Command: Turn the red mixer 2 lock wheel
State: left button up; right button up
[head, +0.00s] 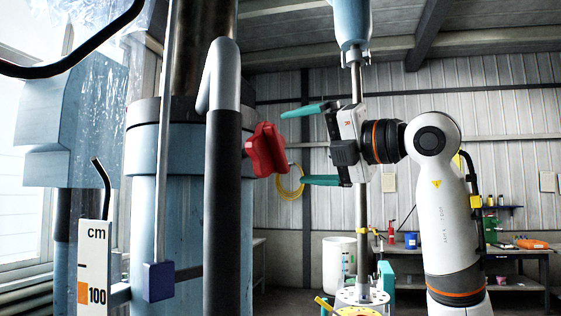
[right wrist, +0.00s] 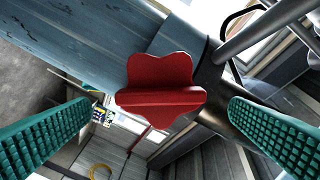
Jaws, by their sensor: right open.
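The red lock wheel (head: 265,150) is a lobed knob on the side of the blue column (head: 190,215), just right of a dark vertical pipe. My right gripper (head: 306,146) is to the right of the wheel and points at it, with its two green fingers apart. A gap shows between the fingertips and the wheel in the head view. In the right wrist view the wheel (right wrist: 160,90) lies between the open green fingers (right wrist: 160,128), touching neither. My left gripper is not in view.
A dark pipe with a grey bent handle (head: 222,90) stands close left of the wheel. A scale marked cm (head: 95,265) is at lower left. Behind my right arm stand a white drum (head: 338,262) and a workbench (head: 460,252) with containers.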

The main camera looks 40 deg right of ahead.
jog(key=v, duration=0.3)
jog(key=shift+s+d+b, duration=0.15)
jog(key=shift+s+b, duration=0.2)
dwell(0.4)
